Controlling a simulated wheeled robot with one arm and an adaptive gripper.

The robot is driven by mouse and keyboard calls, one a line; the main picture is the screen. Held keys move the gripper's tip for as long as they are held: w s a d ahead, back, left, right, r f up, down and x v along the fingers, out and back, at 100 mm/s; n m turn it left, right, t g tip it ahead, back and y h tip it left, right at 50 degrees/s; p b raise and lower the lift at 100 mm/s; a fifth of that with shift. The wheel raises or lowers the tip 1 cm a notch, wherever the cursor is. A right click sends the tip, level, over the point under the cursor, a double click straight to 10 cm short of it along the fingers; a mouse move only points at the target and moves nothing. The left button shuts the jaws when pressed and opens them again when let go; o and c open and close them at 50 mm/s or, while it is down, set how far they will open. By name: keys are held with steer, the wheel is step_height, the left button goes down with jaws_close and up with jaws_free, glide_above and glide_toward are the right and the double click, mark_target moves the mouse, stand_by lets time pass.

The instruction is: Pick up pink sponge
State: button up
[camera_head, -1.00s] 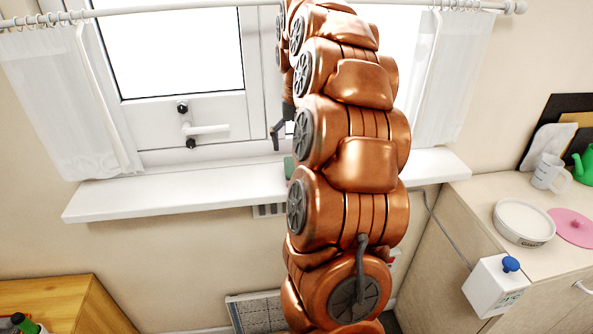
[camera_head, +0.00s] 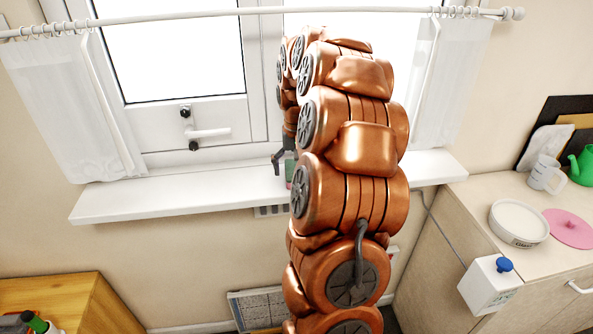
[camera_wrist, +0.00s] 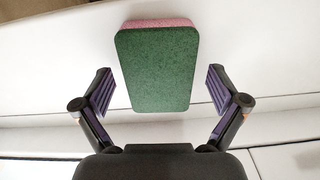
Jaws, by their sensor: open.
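The pink sponge (camera_wrist: 160,22) shows in the wrist view as a block with a green face toward the camera and a thin pink layer along its top edge. It is on the white window sill (camera_head: 180,199). My gripper (camera_wrist: 162,93) is open, with one finger on each side of the sponge's lower part and a visible gap on both sides. In the head view only a small green piece of the sponge (camera_head: 289,170) shows, beside my dark gripper (camera_head: 280,162); my arm hides the rest.
The window handle (camera_head: 208,133) sticks out above the sill. White curtains (camera_head: 70,110) hang at both sides. A counter at right holds a white bowl (camera_head: 519,223), a pink lid (camera_head: 569,228) and a mug (camera_head: 545,173). The sill left of my gripper is clear.

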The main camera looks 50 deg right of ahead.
steer(key=c, duration=0.8)
steer(key=shift+r+b, duration=0.95)
steer(key=shift+r, duration=0.65)
steer(key=s+d+r+b, duration=0.1)
steer(key=s+b, duration=0.4)
steer(key=s, duration=1.1)
steer(key=shift+d+r, duration=0.4)
steer(key=shift+d, duration=0.05)
